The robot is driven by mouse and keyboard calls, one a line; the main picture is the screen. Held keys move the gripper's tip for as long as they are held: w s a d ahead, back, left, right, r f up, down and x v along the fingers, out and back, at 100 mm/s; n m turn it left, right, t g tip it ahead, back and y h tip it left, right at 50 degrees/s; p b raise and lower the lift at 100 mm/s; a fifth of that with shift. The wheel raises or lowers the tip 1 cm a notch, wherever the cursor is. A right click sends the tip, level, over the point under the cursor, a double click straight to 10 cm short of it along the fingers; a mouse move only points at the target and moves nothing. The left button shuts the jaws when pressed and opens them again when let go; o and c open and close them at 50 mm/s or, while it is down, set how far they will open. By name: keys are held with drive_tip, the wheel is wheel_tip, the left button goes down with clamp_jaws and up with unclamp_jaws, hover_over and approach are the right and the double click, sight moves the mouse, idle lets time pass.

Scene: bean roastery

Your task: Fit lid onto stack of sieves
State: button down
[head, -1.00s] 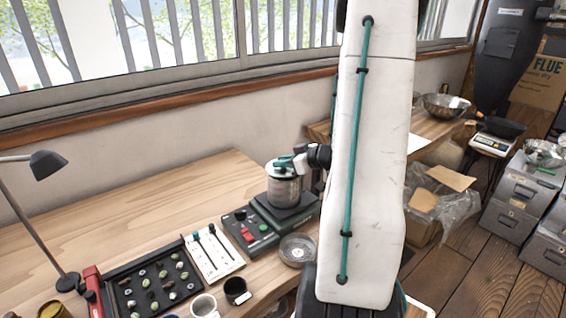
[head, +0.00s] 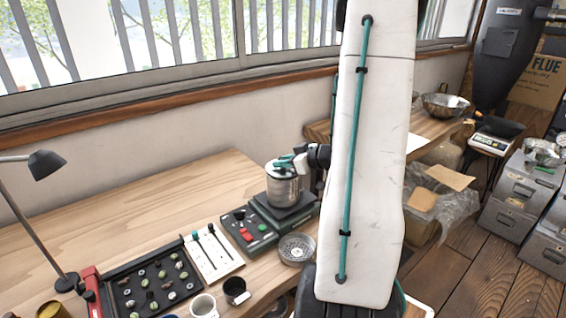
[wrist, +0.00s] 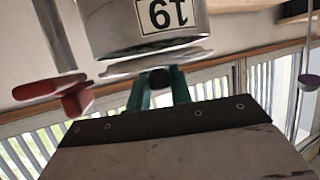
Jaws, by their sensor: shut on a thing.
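The stack of sieves (head: 284,190) is a silver cylinder standing on the dark shaker base on the bench. The wrist view, which is upside down, shows the stack (wrist: 120,28) with a label reading 19. The lid (head: 276,168) is a silver disc at the top of the stack. It also shows in the wrist view (wrist: 125,68), close to the stack's rim. I cannot tell whether it is fully seated. My gripper (head: 285,163) has teal fingers. It is shut on the dark knob of the lid (wrist: 160,78), directly over the stack.
The shaker base (head: 291,209) has a control box (head: 249,232) with red and green buttons. A round sieve dish (head: 296,249), cups, a bean tray (head: 150,285) and a lamp (head: 47,165) stand on the bench. The bench's back left is clear.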

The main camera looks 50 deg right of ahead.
drive_tip(key=shift+f, duration=0.6)
drive_tip(key=c, duration=1.5)
unclamp_jaws()
drive_tip(key=shift+c, duration=0.2)
drive_tip(key=v, duration=1.1)
drive_tip(key=shift+a+r, duration=0.1)
